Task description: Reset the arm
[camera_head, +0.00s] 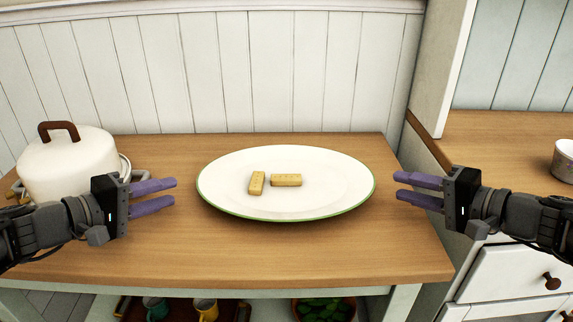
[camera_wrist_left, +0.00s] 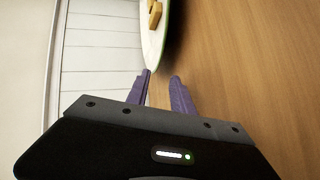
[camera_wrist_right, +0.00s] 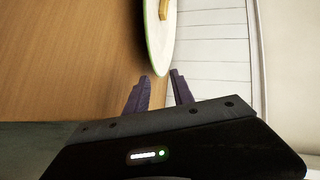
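My left gripper (camera_head: 153,195) is open and empty above the wooden tabletop, just left of the oval plate. Its purple fingers also show apart in the left wrist view (camera_wrist_left: 162,90). My right gripper (camera_head: 418,191) is open and empty just right of the plate, near the tabletop's right edge. Its fingers show apart in the right wrist view (camera_wrist_right: 159,90). Both grippers point inward toward the plate. The white plate (camera_head: 335,198) with a green rim lies between them. Two biscuit bars rest on it, one upright in the picture (camera_head: 257,183) and one lying crosswise (camera_head: 286,180).
A white pot (camera_head: 68,165) with a brown handle stands at the left, behind my left arm. The wooden tabletop (camera_head: 260,262) is clear in front. A right-hand counter (camera_head: 490,145) carries a cup (camera_head: 564,160). Mugs (camera_head: 205,309) and a plant (camera_head: 323,309) sit on the shelf below.

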